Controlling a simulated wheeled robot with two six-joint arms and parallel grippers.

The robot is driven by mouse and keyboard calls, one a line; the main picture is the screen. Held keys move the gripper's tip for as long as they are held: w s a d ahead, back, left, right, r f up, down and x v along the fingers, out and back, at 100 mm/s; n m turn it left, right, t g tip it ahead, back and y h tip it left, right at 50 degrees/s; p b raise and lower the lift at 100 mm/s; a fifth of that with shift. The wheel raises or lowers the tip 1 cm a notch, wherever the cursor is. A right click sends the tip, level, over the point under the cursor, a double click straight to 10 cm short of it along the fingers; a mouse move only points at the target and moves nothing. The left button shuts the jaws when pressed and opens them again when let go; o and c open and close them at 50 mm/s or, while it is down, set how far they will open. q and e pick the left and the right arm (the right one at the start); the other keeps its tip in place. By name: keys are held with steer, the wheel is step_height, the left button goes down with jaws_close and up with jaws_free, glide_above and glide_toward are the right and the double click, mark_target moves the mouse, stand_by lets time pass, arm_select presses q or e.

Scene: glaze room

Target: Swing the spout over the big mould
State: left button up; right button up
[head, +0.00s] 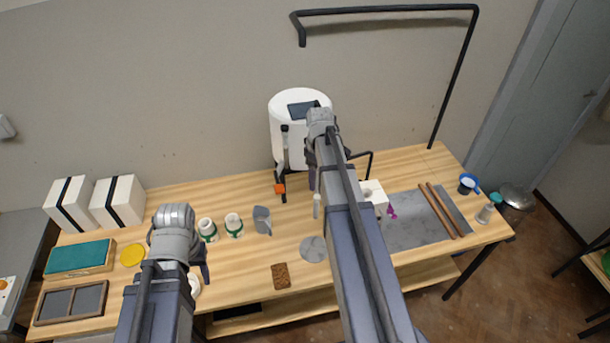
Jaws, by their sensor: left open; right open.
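A white slip tank (283,122) with a dark panel on top stands at the back of the table. A dark vertical part with an orange end (280,188) hangs at its front left; I cannot tell whether this is the spout. A black bent bar (368,156) shows right of the tank. A white block with a top hole (377,190), perhaps a mould, is partly behind my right arm. Two strapped white blocks, the left one (69,204) and the right one (118,201), stand at far left. My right gripper (312,178) is open before the tank, mostly hidden. My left gripper (206,264) is open near the front edge.
Two cups (233,225), a grey jug (262,220), a grey disc (313,249) and a brown block (281,276) stand or lie mid-table. A grey slab (415,228) with wooden rods lies right. A tall black bent pipe (400,9) reaches overhead.

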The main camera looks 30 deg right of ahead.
mark_target(317, 196)
steer(key=shift+s, duration=0.1)
step_height(317, 196, down, 8)
steer(key=b, duration=0.8)
steer(key=shift+r, duration=0.1)
steer(key=shift+r, duration=0.1)
jaws_close()
stand_by(1.1)
